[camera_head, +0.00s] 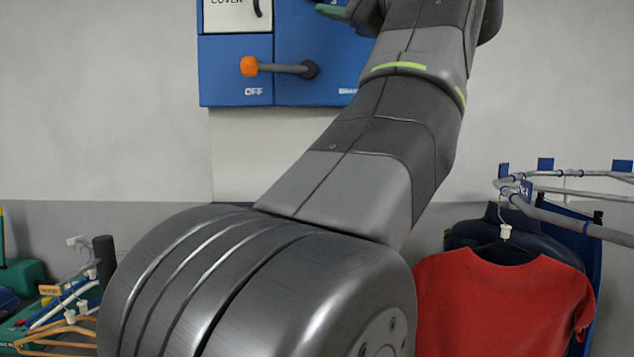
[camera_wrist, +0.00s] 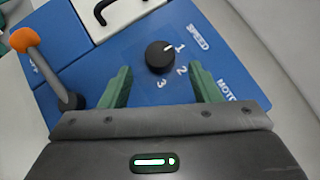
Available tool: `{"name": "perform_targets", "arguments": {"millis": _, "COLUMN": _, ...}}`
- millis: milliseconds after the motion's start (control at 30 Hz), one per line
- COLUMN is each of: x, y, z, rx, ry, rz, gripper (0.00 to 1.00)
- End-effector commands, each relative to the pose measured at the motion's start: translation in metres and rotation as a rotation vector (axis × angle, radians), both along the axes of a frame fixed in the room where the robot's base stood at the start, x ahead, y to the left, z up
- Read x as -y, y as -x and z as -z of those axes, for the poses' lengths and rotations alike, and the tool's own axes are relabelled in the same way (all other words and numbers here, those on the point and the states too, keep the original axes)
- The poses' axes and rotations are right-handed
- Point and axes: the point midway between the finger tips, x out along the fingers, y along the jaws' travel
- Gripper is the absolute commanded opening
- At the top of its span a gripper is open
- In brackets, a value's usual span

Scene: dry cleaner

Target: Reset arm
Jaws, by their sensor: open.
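My gripper (camera_wrist: 160,88) is open in the wrist view, its two green fingers apart and nothing between them. It faces a blue control panel (camera_head: 225,75) on the wall. A black round knob (camera_wrist: 160,57) with a white mark stands just beyond the fingertips, beside the numbers 1, 2 and 3 and the word SPEED. The knob's mark points toward 1. In the head view my arm reaches up to the panel, and only a bit of green finger (camera_head: 331,11) shows at the top edge.
A lever with an orange tip (camera_head: 249,67) sticks out above the word OFF; it also shows left of my gripper in the wrist view (camera_wrist: 25,40). A white cover with a black handle (camera_wrist: 103,12) is above. Right is a rail (camera_head: 560,217) with a red shirt (camera_head: 500,300); left, hangers (camera_head: 60,335).

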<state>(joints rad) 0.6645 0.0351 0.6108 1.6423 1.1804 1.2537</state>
Motion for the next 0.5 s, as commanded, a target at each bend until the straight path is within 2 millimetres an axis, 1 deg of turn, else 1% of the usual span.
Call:
{"name": "perform_targets", "arguments": {"millis": 100, "x": 0.009, "y": 0.008, "z": 0.006, "rx": 0.000, "ry": -0.001, "rz": 0.005, "gripper": 0.57}}
{"name": "perform_targets", "arguments": {"millis": 500, "x": 0.031, "y": 0.036, "z": 0.019, "rx": 0.001, "ry": 0.001, "rz": 0.004, "gripper": 0.57}}
